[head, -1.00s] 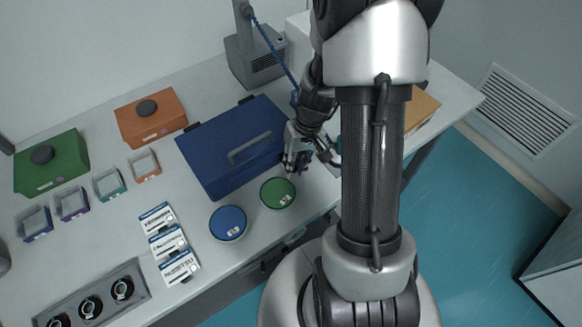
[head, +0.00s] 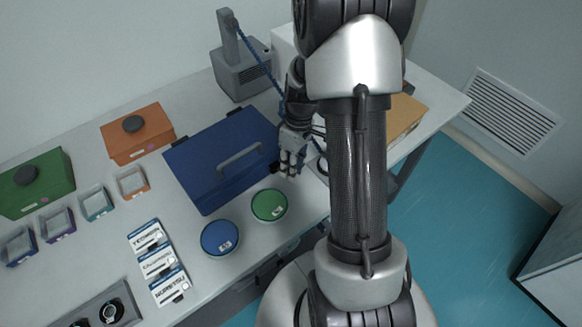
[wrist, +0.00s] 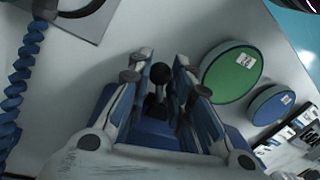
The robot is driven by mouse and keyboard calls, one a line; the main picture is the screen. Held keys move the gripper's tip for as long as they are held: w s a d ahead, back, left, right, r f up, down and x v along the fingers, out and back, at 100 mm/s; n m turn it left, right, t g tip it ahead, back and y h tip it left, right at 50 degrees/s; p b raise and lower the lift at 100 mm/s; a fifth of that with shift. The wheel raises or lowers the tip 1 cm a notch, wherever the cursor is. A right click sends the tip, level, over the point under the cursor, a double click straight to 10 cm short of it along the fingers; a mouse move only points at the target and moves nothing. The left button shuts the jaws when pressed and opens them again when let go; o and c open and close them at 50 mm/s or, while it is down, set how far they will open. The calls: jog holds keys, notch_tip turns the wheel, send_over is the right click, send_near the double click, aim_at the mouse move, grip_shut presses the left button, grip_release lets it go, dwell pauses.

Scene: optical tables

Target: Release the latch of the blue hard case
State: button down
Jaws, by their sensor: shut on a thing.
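The blue hard case (head: 215,165) lies closed on the table, with a grey handle (head: 240,158) on its top. My gripper (head: 288,166) is at the case's right end, near its front corner. A small dark latch (head: 274,167) sits at that end, partly hidden by my fingers. In the wrist view, my gripper's fingers (wrist: 160,85) stand on either side of a dark round-headed part (wrist: 160,73), which I take to be the latch. Blue case surface (wrist: 155,132) shows behind the fingers. The exact contact is hard to make out.
A green round tin (head: 269,205) and a blue round tin (head: 220,237) stand close in front of the case. An orange box (head: 150,145) is behind left. A grey device (head: 240,75) with a blue coiled cable stands behind. A cardboard box (head: 405,112) is right.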

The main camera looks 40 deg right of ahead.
dwell(0.4)
jog(key=c, duration=1.4)
grip_release()
jog(key=shift+c, duration=0.2)
notch_tip(320, 180, up, 12)
jog(key=w+d, duration=0.1)
jog(key=d, duration=0.1)
